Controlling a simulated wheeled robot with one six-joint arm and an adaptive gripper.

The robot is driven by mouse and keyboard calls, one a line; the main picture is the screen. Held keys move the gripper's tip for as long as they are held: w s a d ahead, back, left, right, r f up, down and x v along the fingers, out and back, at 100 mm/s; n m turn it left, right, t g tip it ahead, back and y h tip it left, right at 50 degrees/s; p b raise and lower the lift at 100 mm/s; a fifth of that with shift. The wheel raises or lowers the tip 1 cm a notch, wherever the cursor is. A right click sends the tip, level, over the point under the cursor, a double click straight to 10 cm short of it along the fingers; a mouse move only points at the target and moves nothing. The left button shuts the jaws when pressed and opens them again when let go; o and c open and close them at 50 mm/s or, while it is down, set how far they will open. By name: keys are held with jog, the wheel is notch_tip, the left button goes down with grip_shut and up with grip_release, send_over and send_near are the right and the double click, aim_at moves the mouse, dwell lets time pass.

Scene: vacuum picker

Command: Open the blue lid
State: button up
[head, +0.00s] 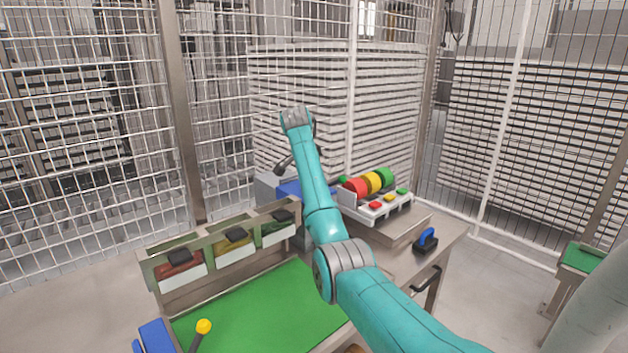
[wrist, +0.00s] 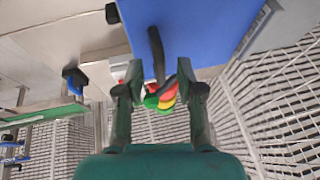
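The blue lid (head: 291,188) lies on a grey box at the back of the table, partly hidden behind my arm in the head view. In the wrist view the blue lid (wrist: 205,28) fills the top, with a dark curved handle (wrist: 157,52) standing off it. My gripper (wrist: 158,92) is open, one finger on each side of the handle's line. I cannot tell whether either finger touches the handle. In the head view my gripper (head: 285,165) is small, dark and partly hidden by my arm.
A white rack (head: 378,210) with red, yellow and green rolls stands right of the lid. A blue-handled tool (head: 427,239) lies farther right. Several colored bins (head: 235,243) and a green mat (head: 255,312) are at front left. Wire fencing (head: 340,110) stands close behind.

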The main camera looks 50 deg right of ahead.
jog(key=shift+d+f, duration=0.1)
jog(key=shift+f, duration=0.05)
jog(key=shift+c, duration=0.2)
grip_shut()
